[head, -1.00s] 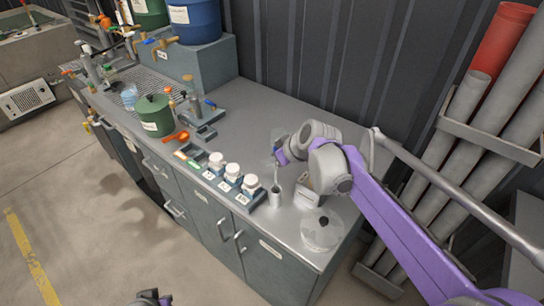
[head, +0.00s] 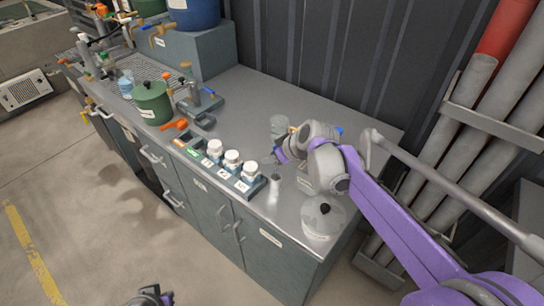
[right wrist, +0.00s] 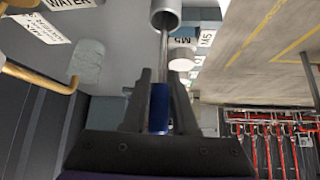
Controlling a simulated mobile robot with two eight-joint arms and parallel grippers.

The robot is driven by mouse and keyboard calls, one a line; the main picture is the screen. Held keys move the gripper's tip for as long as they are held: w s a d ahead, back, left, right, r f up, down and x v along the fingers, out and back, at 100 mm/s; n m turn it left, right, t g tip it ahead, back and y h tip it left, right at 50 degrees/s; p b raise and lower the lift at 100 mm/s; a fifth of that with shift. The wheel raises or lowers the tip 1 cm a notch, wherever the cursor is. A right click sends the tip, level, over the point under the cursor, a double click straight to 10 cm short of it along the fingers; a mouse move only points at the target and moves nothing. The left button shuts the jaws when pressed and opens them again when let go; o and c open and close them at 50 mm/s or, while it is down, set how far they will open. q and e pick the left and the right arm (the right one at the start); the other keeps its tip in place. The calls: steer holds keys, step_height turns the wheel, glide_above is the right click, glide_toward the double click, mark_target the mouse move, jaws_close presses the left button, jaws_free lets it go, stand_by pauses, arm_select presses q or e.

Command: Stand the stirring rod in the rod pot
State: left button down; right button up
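The stirring rod (right wrist: 164,50) is a thin metal shaft with a blue handle (right wrist: 159,108). In the right wrist view my right gripper (right wrist: 161,80) is shut on the handle. The shaft runs to the mouth of the rod pot (right wrist: 166,13), and its end looks to be inside, hidden there. In the head view the rod pot (head: 273,189), a small grey cylinder, stands upright near the counter's front edge. My right gripper (head: 281,157) is just above it. The rod is hardly visible there. My left gripper (head: 150,298) shows only partly at the bottom edge, away from the counter.
A rack of white-lidded jars (head: 232,157) stands left of the pot. A clear round container (head: 322,220) with a black knob is to its right. A beaker (head: 279,127) and a small labelled box (head: 305,181) stand close by. The counter (head: 240,105) behind the rack is clear.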

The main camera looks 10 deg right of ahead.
steer(key=o, duration=0.4)
steer(key=v, duration=1.1)
steer(key=shift+p, duration=0.3)
steer(key=shift+f, duration=0.1)
steer(key=s+f+m+h, duration=0.2)
steer(key=s+f+m, duration=0.1)
steer(key=s+f, duration=0.5)
steer(key=s+f+m+g+h, duration=0.1)
steer(key=s+f+m, duration=0.1)
steer(key=s+f, duration=0.6)
steer(key=s, duration=0.6)
steer(key=shift+s+d+m+g+h, duration=0.2)
steer(key=shift+m+g+h, duration=0.1)
steer(key=shift+m+h, duration=0.1)
